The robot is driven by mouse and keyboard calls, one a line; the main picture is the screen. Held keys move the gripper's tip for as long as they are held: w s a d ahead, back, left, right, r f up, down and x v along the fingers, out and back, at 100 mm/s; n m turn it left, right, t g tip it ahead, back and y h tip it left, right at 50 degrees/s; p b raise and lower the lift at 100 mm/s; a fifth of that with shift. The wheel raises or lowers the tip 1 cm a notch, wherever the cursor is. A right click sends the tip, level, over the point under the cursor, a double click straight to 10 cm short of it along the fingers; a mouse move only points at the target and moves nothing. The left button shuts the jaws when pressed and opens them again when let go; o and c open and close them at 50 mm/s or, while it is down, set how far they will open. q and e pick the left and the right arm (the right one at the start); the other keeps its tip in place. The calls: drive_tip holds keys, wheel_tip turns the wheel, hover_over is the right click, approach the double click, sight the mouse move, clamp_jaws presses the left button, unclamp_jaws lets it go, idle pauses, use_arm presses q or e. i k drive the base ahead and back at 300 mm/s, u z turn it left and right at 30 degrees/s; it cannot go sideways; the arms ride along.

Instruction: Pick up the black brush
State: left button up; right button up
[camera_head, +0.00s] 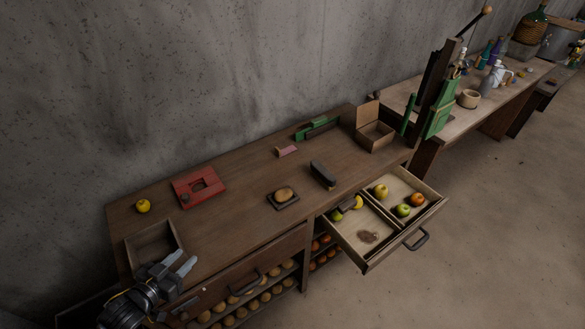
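A dark, long block that looks like the black brush (322,174) lies on the wooden workbench (235,210), near its front edge and to the right of the middle. Its bristles cannot be made out. My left gripper (187,261) is at the lower left, over the bench's front left corner beside an open-topped wooden box. Its two grey fingers are apart with nothing between them. It is well away from the brush. My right gripper is not in view.
An open drawer (371,268) with fruit juts out at the bench's right front. A small tray (283,199) holding a roundish brown item lies left of the brush. A red block (199,186), a pink block (287,151), a green tool (318,128) and a wooden box (375,136) stand around.

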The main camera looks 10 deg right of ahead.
sight(325, 178)
drive_tip(key=z, duration=2.35)
drive_tip(key=i, duration=1.8)
drive_tip(key=u, duration=2.8)
